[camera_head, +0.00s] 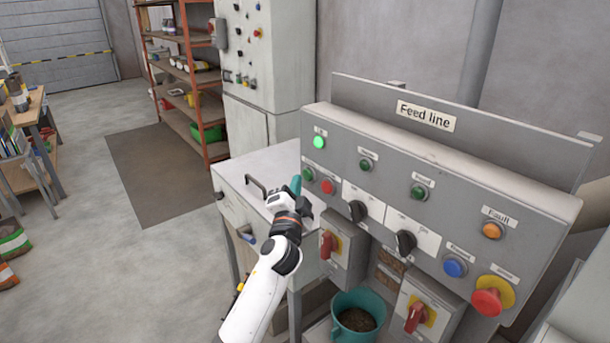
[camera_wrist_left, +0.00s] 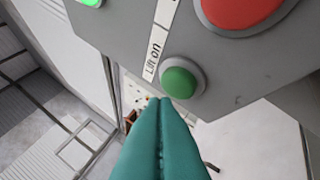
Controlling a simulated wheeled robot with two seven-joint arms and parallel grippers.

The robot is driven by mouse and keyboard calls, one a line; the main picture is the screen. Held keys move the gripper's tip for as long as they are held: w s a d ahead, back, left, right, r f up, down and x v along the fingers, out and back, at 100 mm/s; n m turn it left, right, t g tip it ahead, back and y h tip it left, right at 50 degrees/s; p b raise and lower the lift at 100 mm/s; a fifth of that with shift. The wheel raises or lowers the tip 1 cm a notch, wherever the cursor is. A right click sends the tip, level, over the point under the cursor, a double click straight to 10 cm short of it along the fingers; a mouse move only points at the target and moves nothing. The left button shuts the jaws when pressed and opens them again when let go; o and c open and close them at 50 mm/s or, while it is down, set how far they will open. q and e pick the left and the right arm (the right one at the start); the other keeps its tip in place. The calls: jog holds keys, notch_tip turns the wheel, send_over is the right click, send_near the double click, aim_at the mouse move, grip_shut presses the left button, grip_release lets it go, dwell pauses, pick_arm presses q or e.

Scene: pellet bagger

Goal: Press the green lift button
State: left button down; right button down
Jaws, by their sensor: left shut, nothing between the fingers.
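The green lift button (camera_head: 309,174) is on the left end of the grey control panel (camera_head: 440,160), beside a red button (camera_head: 328,187). In the left wrist view the green button (camera_wrist_left: 178,82) stands beside a label reading "Lift on", with the red button (camera_wrist_left: 240,8) at the top edge. My left gripper (camera_head: 296,183) is shut and empty, its teal fingers close to the green button on its left side. In the left wrist view the fingertips (camera_wrist_left: 166,100) appear just below the button; I cannot tell whether they touch it. My right gripper is not in view.
A lit green lamp (camera_head: 319,142) is above the buttons. Black knobs (camera_head: 357,211), red rotary switches (camera_head: 328,244) and a red emergency stop (camera_head: 487,301) stick out nearby. A white cabinet with a black handle (camera_head: 255,185) is behind my gripper. A teal bucket (camera_head: 343,332) stands below.

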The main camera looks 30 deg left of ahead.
pick_arm(q)
jog(key=s+a+p, duration=0.1)
jog(key=s+a, duration=0.1)
jog(key=s, duration=0.3)
jog(key=shift+s+a+p, duration=0.2)
jog(key=shift+s+p, duration=0.1)
jog(key=shift+p, duration=0.05)
dwell(0.3)
